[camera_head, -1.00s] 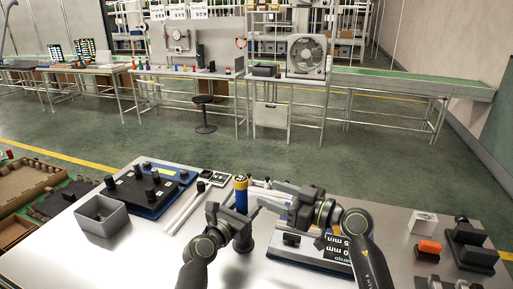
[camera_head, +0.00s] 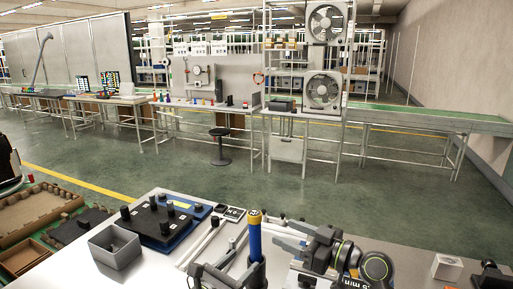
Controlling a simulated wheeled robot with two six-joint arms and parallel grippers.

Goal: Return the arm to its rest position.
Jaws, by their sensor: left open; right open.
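My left gripper (camera_head: 226,268) is at the bottom edge of the head view, open, with its lower arm cut off by the frame. A blue cylinder with a yellow top (camera_head: 254,240) stands upright beside it; whether the fingers touch it cannot be told. My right gripper (camera_head: 283,234) is open, just right of the cylinder, with its fingers pointing left towards it. The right arm comes in from the lower right, mostly out of frame.
Brown trays (camera_head: 40,215) lie at the left. Open floor separates it from the far benches.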

